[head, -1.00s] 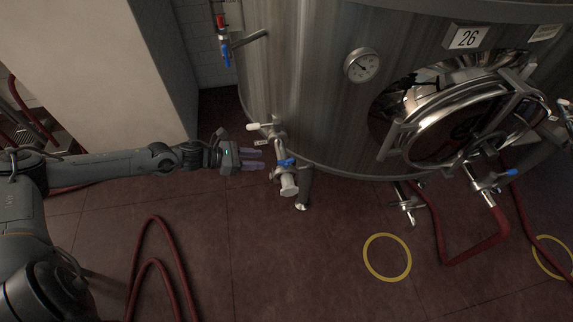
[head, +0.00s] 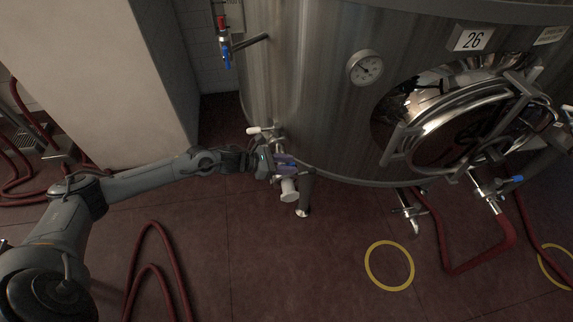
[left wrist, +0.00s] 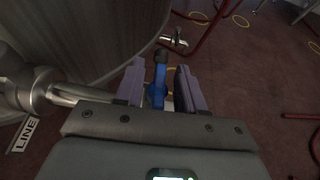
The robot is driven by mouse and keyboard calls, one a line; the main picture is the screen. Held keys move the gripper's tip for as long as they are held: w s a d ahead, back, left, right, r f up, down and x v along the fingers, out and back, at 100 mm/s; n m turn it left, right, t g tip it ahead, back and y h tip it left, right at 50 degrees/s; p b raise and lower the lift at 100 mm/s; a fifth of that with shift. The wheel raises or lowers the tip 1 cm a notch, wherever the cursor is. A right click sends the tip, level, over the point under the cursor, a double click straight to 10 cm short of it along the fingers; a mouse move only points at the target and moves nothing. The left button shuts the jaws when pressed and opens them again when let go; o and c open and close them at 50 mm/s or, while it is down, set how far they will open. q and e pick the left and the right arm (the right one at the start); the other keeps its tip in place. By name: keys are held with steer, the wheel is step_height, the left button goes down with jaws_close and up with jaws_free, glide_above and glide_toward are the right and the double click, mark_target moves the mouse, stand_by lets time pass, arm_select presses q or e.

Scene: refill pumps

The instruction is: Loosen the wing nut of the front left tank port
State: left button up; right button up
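The front left tank port (head: 289,187) sticks out low on the left side of the steel tank, its pale end pointing down. My left gripper (head: 285,163) is at this port and covers part of it in the head view. In the left wrist view, the blue wing nut (left wrist: 159,78) lies between the two purple fingers of my left gripper (left wrist: 160,88). The fingers stand apart, with a gap clearest on the right side; contact on the left side is hard to tell. My right gripper is not in view.
The steel tank (head: 320,110) rises right behind the port, with a tank leg (head: 305,195) just right of it. A white-handled valve (head: 262,130) sits just above. A red hose (head: 150,260) lies on the floor. A pale wall block (head: 90,80) stands left.

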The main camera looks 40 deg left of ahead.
arm_select(q)
jaws_close()
